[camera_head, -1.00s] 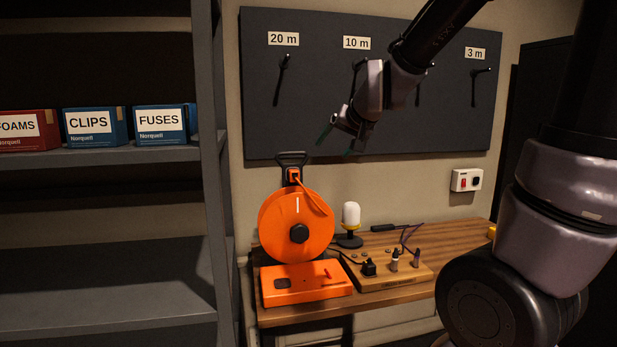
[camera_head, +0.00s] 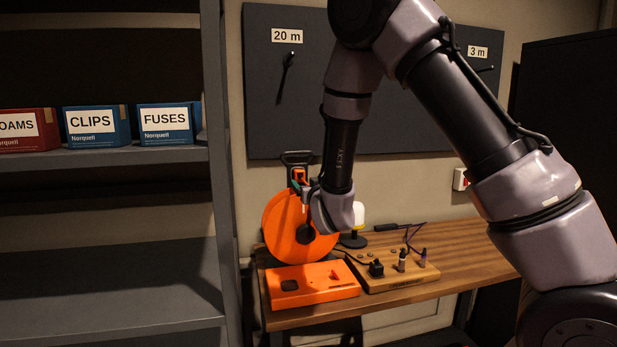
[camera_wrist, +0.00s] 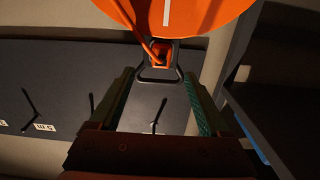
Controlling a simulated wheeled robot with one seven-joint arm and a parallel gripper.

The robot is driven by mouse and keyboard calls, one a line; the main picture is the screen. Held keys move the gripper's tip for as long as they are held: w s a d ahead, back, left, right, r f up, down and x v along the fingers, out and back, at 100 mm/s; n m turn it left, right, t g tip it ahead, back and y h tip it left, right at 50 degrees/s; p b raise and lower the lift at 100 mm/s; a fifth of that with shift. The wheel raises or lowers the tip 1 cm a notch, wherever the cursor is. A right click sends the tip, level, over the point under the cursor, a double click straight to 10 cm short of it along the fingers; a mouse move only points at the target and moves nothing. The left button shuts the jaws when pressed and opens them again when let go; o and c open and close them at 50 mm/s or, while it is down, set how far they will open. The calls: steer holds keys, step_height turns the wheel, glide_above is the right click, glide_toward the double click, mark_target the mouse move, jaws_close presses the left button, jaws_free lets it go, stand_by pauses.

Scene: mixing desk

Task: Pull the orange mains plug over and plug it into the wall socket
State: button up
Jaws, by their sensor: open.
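The orange mains plug (camera_head: 299,175) sits at the top of the orange cable reel (camera_head: 283,225), by the reel's dark handle. In the wrist view the plug (camera_wrist: 161,54) lies ahead, roughly centred between the fingertips, with an orange cable running to it. My gripper (camera_head: 304,190) has come down beside the plug and is partly hidden by my wrist in the head view. In the wrist view my gripper (camera_wrist: 160,76) is open, its two green-lined fingers wide apart and empty. The white wall socket (camera_head: 460,179) is on the wall at right, partly covered by my arm.
An orange box (camera_head: 312,284) and a wooden board (camera_head: 390,271) with several connectors stand on the wooden desk (camera_head: 470,260). A lamp is behind my wrist. Grey shelving (camera_head: 100,265) stands at left. A dark hook panel (camera_head: 275,110) hangs above.

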mark_target(300, 177)
stand_by(0.4)
steer(key=shift+x, duration=4.5)
jaws_close()
steer(key=shift+s, duration=0.1)
steer(key=shift+v, duration=2.9)
